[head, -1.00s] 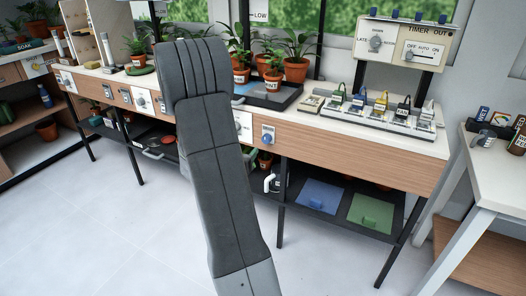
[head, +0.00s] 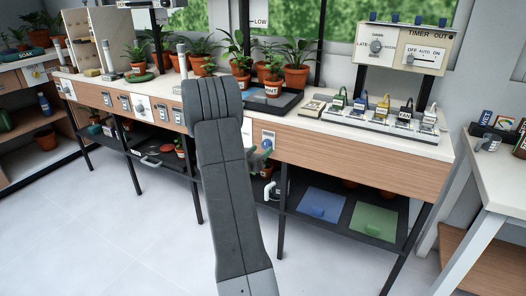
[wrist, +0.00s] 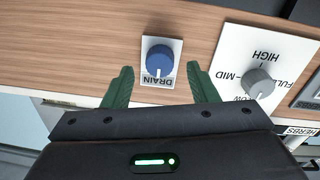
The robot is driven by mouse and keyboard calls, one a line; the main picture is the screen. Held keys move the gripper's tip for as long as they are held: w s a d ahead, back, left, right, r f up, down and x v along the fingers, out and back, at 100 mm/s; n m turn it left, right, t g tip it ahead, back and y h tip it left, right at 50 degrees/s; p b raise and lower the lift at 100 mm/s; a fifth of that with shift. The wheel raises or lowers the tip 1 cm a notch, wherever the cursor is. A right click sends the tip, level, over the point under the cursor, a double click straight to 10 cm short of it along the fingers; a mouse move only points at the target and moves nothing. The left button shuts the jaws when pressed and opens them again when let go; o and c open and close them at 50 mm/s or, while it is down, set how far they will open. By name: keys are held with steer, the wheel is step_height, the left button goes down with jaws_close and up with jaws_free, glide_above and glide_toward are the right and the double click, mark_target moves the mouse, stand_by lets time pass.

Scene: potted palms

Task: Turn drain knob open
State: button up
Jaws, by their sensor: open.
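The drain knob (wrist: 158,60) is a round blue knob on a white plate marked DRAIN, which reads upside down in the wrist view. It is set in the wooden front of the bench. A pale mark on the knob faces the lettering. The drain knob also shows in the head view (head: 268,136), just right of my arm. My gripper (wrist: 160,69) has two green fingers spread apart, one on each side of the knob, with visible gaps and nothing held.
A grey dial (wrist: 260,82) on a white plate with LOW, MID, FULL and HIGH sits close to the right finger. Potted plants (head: 297,72) and a row of switches (head: 380,118) stand on the bench. A lower shelf holds blue and green panels (head: 320,199).

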mark_target(267, 144)
steer(key=shift+x, duration=1.3)
steer(key=c, duration=1)
